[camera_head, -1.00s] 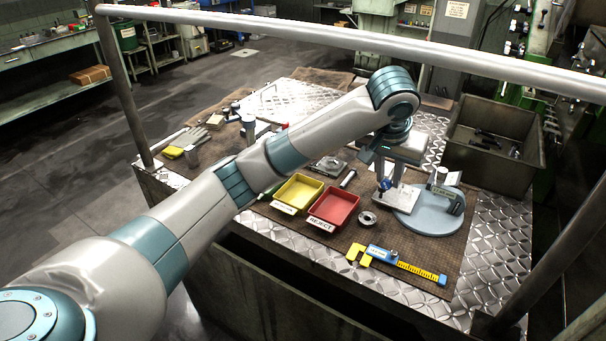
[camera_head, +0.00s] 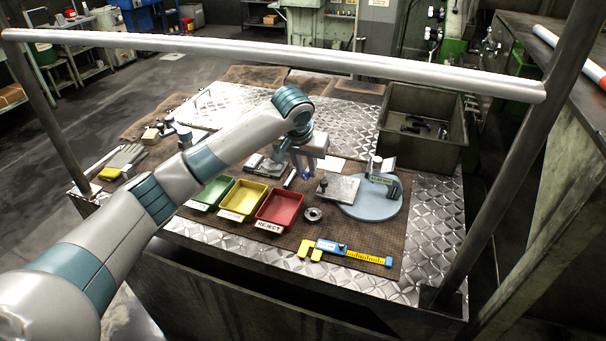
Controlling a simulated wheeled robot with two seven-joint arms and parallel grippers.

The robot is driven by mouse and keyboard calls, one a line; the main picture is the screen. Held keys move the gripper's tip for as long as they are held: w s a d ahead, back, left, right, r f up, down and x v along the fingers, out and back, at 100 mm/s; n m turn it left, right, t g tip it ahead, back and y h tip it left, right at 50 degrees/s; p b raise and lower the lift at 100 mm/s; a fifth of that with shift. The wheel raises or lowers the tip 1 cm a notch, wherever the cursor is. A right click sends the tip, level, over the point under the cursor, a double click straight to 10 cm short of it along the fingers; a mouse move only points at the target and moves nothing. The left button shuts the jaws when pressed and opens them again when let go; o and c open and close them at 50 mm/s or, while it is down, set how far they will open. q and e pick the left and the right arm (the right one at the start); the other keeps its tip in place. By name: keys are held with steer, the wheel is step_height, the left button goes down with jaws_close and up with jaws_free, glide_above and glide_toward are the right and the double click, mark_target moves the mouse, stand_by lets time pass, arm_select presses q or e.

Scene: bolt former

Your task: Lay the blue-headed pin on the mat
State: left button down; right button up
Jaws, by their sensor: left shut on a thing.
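My left gripper (camera_head: 305,172) hangs over the table, above the area between the red tray and the round grey-blue plate. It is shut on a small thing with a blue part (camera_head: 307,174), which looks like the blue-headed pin. The pin's shank cannot be made out clearly. The brown mat (camera_head: 388,230) covers the middle and front of the table below the gripper. The pin appears to be held above the mat, though the exact gap cannot be told. My right gripper is not in view.
Green (camera_head: 212,192), yellow (camera_head: 241,200) and red (camera_head: 279,209) trays stand left of a metal ring (camera_head: 313,214). The round plate (camera_head: 372,207) bears a metal block and stand. A blue-yellow caliper (camera_head: 350,252) lies in front. A grey bin (camera_head: 425,118) stands behind. A rail (camera_head: 270,59) crosses the view.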

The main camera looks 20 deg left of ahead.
mark_target(304, 189)
arm_select(q)
steer(key=shift+w+a+f, duration=0.45)
steer(key=shift+w+a, duration=0.05)
steer(key=shift+w, duration=0.1)
steer(key=shift+f+p, duration=0.4)
steer(key=shift+f, duration=0.05)
step_height(304, 189, down, 2)
steer(key=shift+s+f+p, duration=0.1)
steer(key=shift+p, duration=0.4)
steer(key=shift+f, duration=0.45)
steer(key=shift+f, duration=0.1)
steer(key=c, duration=1.5)
jaws_free()
steer(key=shift+c, duration=0.2)
